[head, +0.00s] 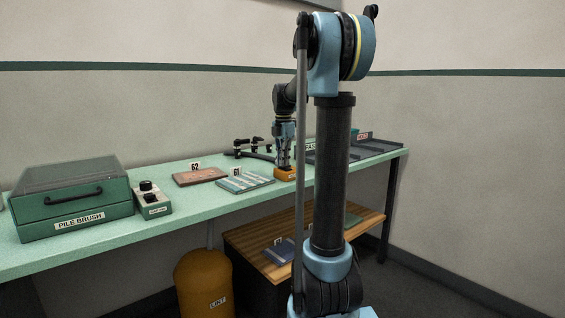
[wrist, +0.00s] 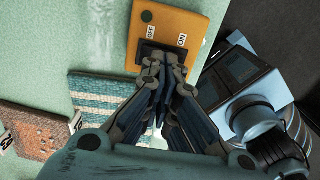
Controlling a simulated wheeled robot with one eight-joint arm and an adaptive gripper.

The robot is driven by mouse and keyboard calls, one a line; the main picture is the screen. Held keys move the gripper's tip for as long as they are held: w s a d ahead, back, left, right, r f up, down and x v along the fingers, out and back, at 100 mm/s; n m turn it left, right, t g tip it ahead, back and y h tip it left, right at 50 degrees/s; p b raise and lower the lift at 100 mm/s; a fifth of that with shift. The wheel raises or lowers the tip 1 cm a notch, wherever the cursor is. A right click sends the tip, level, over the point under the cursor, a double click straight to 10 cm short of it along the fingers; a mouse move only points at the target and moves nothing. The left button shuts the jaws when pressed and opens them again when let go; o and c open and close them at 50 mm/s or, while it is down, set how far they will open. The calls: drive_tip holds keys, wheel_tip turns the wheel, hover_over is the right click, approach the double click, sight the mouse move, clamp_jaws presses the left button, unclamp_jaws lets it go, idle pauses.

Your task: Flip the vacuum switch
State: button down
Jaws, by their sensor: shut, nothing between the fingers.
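The vacuum switch is an orange box (wrist: 188,25) with a dark rocker (wrist: 150,52) set in its face and the labels OFF and ON on either side. In the head view the orange box (head: 286,176) sits near the front edge of the green bench. My gripper (wrist: 163,70) is shut and empty, its fingertips over or at the rocker. In the head view my gripper (head: 284,166) points straight down just above the box. The fingers hide part of the rocker, so I cannot tell contact or which way it is tipped.
A striped tufted sample (head: 244,181) marked 61 and a reddish sample (head: 200,176) marked 62 lie left of the box. A small knob box (head: 152,200) and the PILE BRUSH case (head: 75,195) stand farther left. Grey trays (head: 365,150) lie to the right.

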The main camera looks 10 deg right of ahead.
wheel_tip(320, 180, up, 14)
drive_tip(key=w+a, duration=0.1)
drive_tip(key=w, duration=0.1)
drive_tip(key=shift+f, duration=0.2)
drive_tip(key=shift+a, duration=0.1)
idle(0.3)
